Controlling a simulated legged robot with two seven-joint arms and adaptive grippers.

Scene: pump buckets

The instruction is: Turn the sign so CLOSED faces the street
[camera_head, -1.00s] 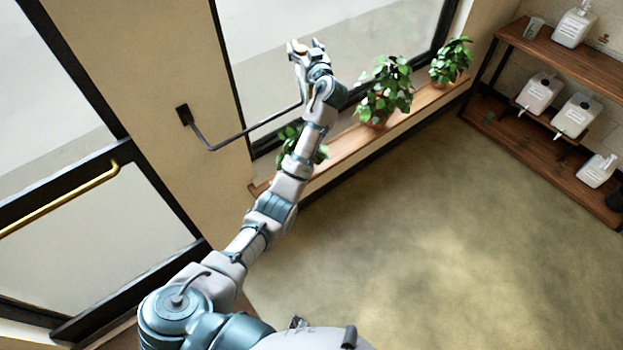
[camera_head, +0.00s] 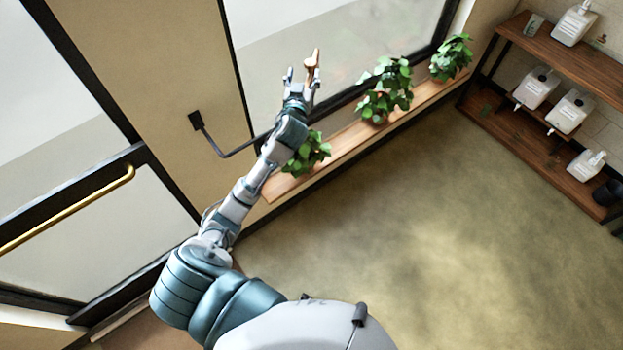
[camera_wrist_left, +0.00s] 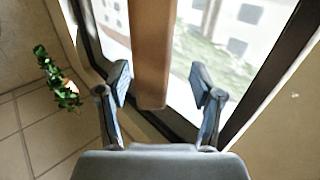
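A tan-brown board (camera_wrist_left: 153,50), probably the sign, hangs between the fingers of my left gripper (camera_wrist_left: 160,84) in the left wrist view. The fingers are open, with a gap on each side of the board; the right gap looks wider. In the head view, my left gripper (camera_head: 301,78) is raised in front of the window, and a narrow brown piece (camera_head: 314,64) shows at its fingertips. No lettering is readable, so I cannot tell which face is toward the street. My right gripper is not in view.
A black wall bracket (camera_head: 222,153) runs behind my left forearm. Potted plants (camera_head: 385,92) stand on the wooden sill (camera_head: 345,140) below the window. A door with a brass handle (camera_head: 75,205) is at left. Shelves with white pump bottles (camera_head: 538,88) are at right. The floor is clear.

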